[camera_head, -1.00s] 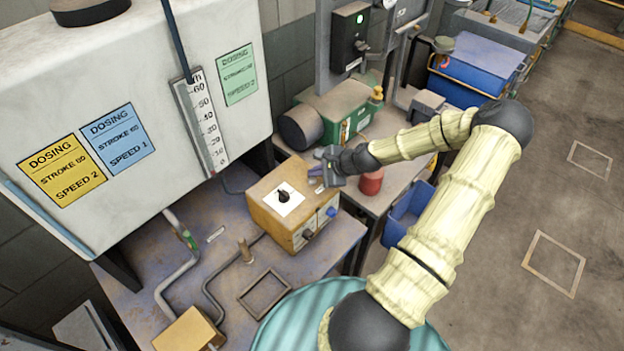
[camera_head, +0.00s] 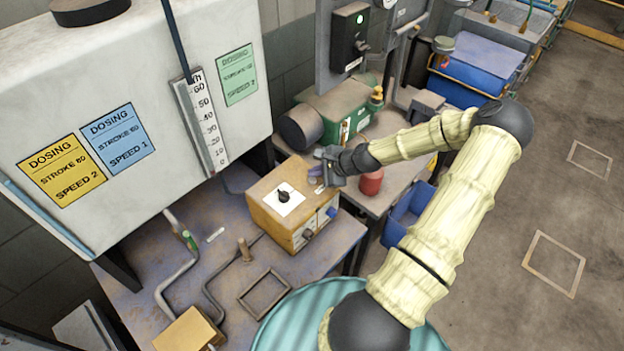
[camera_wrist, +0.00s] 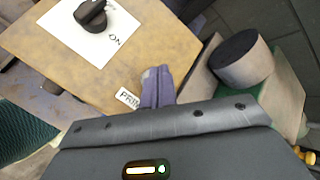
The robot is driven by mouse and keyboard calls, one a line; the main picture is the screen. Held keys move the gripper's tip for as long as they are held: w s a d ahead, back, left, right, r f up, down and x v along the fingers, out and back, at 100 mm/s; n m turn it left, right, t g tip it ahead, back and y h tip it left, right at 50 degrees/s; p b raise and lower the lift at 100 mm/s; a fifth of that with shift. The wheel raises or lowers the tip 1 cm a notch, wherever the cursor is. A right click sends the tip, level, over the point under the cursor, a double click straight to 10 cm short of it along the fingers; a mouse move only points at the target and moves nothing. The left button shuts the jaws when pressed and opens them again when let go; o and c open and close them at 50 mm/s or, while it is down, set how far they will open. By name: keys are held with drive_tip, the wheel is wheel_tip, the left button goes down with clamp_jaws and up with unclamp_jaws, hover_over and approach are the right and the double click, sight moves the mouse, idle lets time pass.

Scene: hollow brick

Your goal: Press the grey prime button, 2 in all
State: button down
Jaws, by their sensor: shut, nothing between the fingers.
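The tan control box (camera_head: 266,212) stands on the bench, with a white plate and a black knob (camera_head: 284,197) on its top. In the wrist view the plate reads "ON" beside the black knob (camera_wrist: 90,14). A white label (camera_wrist: 127,98), partly covered and reading "PRI…", lies on the box top beside my fingers. My gripper (camera_head: 314,178) is over the box's far right corner; its purple-grey fingers (camera_wrist: 157,88) are shut and empty, pointing at the top next to the label.
A green pump with a dark round motor (camera_head: 302,127) stands behind the box. A red container (camera_head: 371,182) is right of my gripper. A white tank (camera_head: 130,70) with a level scale fills the left. The floor at right (camera_head: 560,190) is clear.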

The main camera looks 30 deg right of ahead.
sight(316, 181)
drive_tip(key=shift+f, duration=0.45)
drive_tip(key=shift+f+b, duration=0.35)
drive_tip(key=shift+f, duration=0.05)
idle(0.8)
idle(0.3)
drive_tip(key=shift+r+p, duration=0.8)
drive_tip(key=shift+r, duration=0.05)
drive_tip(key=shift+r+p, duration=2.1)
drive_tip(key=shift+r, duration=0.45)
idle(0.6)
